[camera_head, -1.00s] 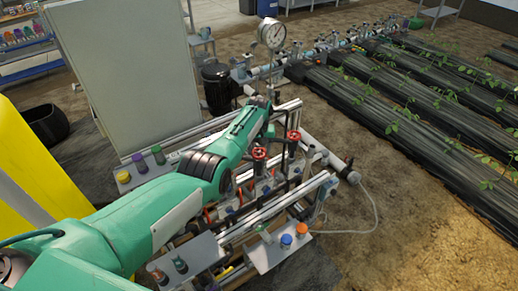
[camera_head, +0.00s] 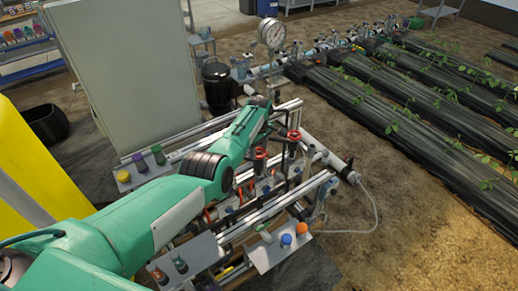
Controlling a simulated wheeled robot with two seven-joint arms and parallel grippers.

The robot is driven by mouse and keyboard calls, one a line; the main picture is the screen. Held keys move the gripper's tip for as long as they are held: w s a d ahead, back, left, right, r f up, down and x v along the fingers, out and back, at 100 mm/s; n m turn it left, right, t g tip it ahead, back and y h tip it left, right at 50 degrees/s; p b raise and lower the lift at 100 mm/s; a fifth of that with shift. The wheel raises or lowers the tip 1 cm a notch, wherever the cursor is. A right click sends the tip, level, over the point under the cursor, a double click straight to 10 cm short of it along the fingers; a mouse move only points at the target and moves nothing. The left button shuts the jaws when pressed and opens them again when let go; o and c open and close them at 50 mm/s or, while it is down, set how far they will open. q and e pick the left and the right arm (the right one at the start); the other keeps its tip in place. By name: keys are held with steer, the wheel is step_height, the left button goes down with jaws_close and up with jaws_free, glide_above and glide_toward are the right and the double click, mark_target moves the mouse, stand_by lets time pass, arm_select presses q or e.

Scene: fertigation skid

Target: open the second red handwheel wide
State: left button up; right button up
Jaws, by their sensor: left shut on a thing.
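Two red handwheels show on the skid's pipework in the head view: a nearer one (camera_head: 260,153) and a farther one (camera_head: 294,135). Both sit upright on dark valve stems. My green left arm reaches over the skid from the lower left. My left gripper (camera_head: 273,131) is at its far end, close to the two handwheels. It is shut on what appears to be a red handwheel, but the fingers are small and partly hidden, so the exact grip is unclear. The arm hides part of the skid behind it. My right gripper is not in view.
A pressure gauge (camera_head: 272,33) rises behind my forearm, with a black canister (camera_head: 217,87) to its left. A grey cabinet (camera_head: 125,80) stands left of the skid. A small panel (camera_head: 277,250) with blue and orange caps is in front. Soil and planted beds (camera_head: 420,105) lie right.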

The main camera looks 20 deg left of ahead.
mark_target(259, 152)
arm_select(q)
steer(key=shift+n, duration=0.5)
steer(key=o, duration=1)
steer(key=shift+r, duration=0.6)
step_height(259, 152, up, 13)
steer(key=b, duration=0.2)
steer(key=shift+f, duration=0.2)
